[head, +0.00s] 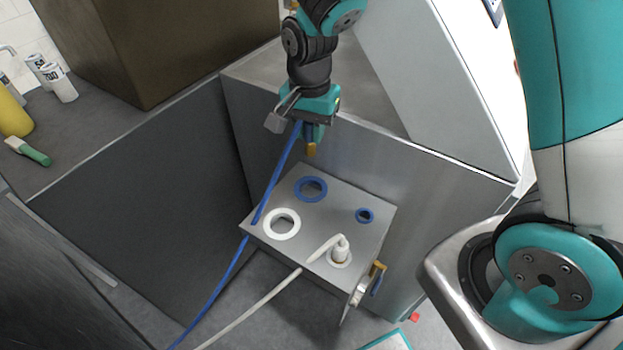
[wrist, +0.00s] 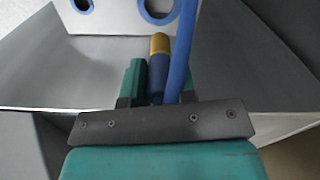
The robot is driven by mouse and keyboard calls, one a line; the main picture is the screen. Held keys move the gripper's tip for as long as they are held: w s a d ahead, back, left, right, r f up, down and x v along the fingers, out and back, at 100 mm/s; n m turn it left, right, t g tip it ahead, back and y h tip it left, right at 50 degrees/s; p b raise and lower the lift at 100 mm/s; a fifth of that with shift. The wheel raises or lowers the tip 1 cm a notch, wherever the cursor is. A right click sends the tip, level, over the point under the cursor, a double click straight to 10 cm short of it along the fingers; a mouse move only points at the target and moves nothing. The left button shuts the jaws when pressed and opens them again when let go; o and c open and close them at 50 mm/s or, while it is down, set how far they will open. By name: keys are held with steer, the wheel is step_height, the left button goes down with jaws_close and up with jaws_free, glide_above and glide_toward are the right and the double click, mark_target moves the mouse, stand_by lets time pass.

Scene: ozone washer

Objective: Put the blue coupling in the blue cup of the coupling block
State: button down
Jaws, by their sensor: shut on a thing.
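My gripper (head: 309,128) is shut on the blue coupling (head: 311,149), which has a brass tip and hangs tip down. The coupling is above the back edge of the coupling block (head: 318,268), apart from it. A blue hose (head: 277,182) runs from the gripper down to the lower left. The block's top has a large blue ring (head: 311,177) at the back and a smaller blue ring (head: 365,215) at the right. In the wrist view the coupling (wrist: 157,75) lies beside a green finger (wrist: 136,85); the other finger is mostly hidden.
The block also has a white ring (head: 268,222) and a white coupling (head: 341,250) with a white hose (head: 252,310) standing at its front. A brass-and-blue valve (head: 376,278) sticks out at the right side. Grey metal walls (head: 150,215) stand behind and left.

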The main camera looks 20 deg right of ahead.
step_height(320, 180, down, 14)
steer(key=shift+f+p, duration=0.25)
steer(key=shift+p, duration=0.7)
steer(key=shift+f, duration=0.2)
steer(key=c, duration=0.9)
jaws_free()
steer(key=shift+c, duration=0.2)
steer(key=shift+r, duration=0.1)
